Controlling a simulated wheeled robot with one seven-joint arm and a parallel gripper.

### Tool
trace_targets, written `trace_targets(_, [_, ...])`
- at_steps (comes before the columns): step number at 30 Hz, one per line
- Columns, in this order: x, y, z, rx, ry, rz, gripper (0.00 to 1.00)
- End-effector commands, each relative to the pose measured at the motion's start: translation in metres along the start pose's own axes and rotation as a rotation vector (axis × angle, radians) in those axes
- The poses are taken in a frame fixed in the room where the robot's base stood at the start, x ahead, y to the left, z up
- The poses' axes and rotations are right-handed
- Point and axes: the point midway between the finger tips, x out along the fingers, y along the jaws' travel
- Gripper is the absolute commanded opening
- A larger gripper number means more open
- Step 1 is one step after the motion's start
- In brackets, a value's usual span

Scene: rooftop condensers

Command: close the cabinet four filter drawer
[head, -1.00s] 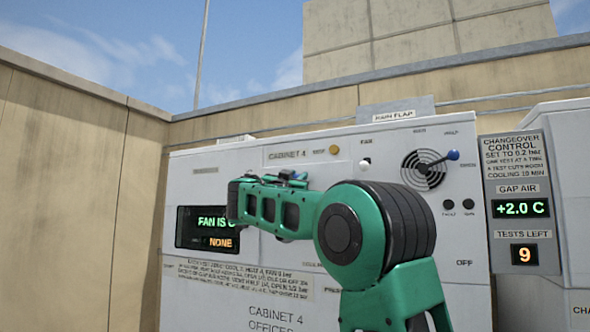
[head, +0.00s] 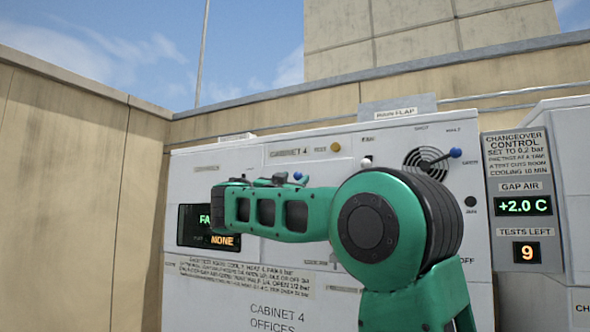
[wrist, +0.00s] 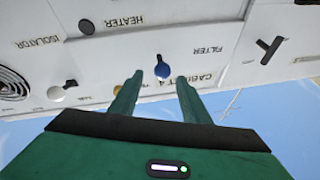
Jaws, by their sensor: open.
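Cabinet four (head: 230,265) is a white unit filling the middle of the head view. In the wrist view, which is upside down, a panel with a FILTER label (wrist: 208,50) is at the upper right, with a black T-shaped handle (wrist: 268,48) beside it. I cannot tell how far the filter drawer stands out. My gripper (wrist: 158,80) is open, its two green fingers pointing toward the cabinet front. A blue-knobbed lever (wrist: 162,70) shows between the fingertips; I cannot tell if they touch it. In the head view my arm hides the fingers and part of the front.
A dark display (head: 193,238) is partly covered by my arm. A round vent (head: 428,160) with another blue-knobbed lever (head: 455,153) is at the upper right. The changeover control panel (head: 521,200) stands right of it, reading +2.0 C and 9 tests left.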

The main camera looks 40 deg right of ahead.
Motion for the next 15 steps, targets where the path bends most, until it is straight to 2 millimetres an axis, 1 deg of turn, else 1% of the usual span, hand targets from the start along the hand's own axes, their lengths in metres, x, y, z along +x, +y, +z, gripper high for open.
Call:
trace_targets(1, [-0.01,-0.001,-0.001,0.001,-0.001,-0.002,0.43])
trace_targets(3, [-0.022,0.0,-0.001,0.0,0.0,-0.002,0.43])
trace_targets(6, [-0.035,0.001,-0.002,0.0,0.001,0.001,0.43])
trace_targets(10, [-0.046,0.002,-0.002,0.0,0.002,0.002,0.43])
trace_targets(15, [-0.05,0.002,-0.002,0.001,0.002,0.003,0.43])
